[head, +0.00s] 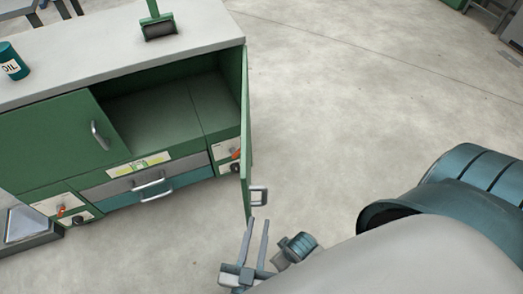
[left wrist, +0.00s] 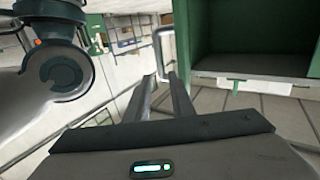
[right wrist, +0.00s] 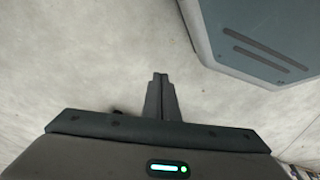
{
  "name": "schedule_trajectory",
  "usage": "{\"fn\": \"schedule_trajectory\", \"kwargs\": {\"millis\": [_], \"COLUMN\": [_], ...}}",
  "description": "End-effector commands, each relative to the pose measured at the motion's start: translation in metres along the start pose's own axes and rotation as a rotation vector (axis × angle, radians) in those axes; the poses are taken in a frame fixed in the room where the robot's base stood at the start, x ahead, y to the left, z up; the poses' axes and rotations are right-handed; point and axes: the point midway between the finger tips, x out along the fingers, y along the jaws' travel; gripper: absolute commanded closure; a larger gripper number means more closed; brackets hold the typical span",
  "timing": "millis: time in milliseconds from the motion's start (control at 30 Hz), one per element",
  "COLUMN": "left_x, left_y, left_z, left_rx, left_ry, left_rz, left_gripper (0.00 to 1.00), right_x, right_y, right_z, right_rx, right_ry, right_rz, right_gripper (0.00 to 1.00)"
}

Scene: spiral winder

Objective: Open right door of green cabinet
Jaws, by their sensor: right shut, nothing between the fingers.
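The green cabinet (head: 52,137) stands at the left in the head view, with its right compartment open. Its right door (head: 246,150) is swung outward and seen nearly edge-on. The door's metal handle (head: 259,195) is on its outer face; it also shows in the left wrist view (left wrist: 158,50) beside the green door (left wrist: 182,40). My left gripper (head: 257,221) is open, its fingertips just short of the handle with no clear grip on it; it also shows in the left wrist view (left wrist: 161,76). My right gripper (right wrist: 160,75) is shut and empty over bare floor.
The cabinet's left door (head: 50,140) is closed, with drawers (head: 150,188) below. On the grey worktop (head: 195,40) are an oil can (head: 12,62) and a green-handled tool (head: 158,25). The floor (head: 360,110) right of the cabinet is clear.

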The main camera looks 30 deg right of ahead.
Motion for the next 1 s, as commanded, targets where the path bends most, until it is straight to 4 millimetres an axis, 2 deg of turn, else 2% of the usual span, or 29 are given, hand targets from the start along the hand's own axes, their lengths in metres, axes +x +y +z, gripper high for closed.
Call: {"fn": "schedule_trajectory", "kwargs": {"millis": [100, 333, 500, 800, 900, 1000], "left_x": [-0.025, -0.056, -0.064, -0.065, -0.065, -0.065], "left_y": [0.000, 0.000, 0.000, 0.000, -0.002, -0.010], "left_z": [0.001, 0.001, 0.000, -0.001, 0.000, 0.001], "left_rx": [0.000, 0.000, 0.000, 0.000, 0.008, 0.060], "left_ry": [-0.002, -0.001, 0.001, 0.001, 0.004, 0.020], "left_rz": [0.000, 0.000, 0.000, 0.000, -0.001, -0.001], "left_gripper": [0.78, 0.78, 0.78, 0.78, 1.00, 1.00], "right_x": [-0.004, -0.009, -0.011, -0.011, -0.010, -0.010], "right_y": [0.000, -0.001, -0.001, -0.001, 0.000, -0.002], "right_z": [-0.004, -0.003, -0.005, -0.004, -0.003, -0.005], "right_rx": [0.000, 0.000, 0.000, 0.000, 0.002, 0.001], "right_ry": [0.011, 0.006, 0.008, 0.007, 0.007, 0.014], "right_rz": [0.000, 0.000, 0.000, 0.000, 0.001, -0.002], "right_gripper": [1.00, 1.00, 1.00, 1.00, 1.00, 1.00]}}
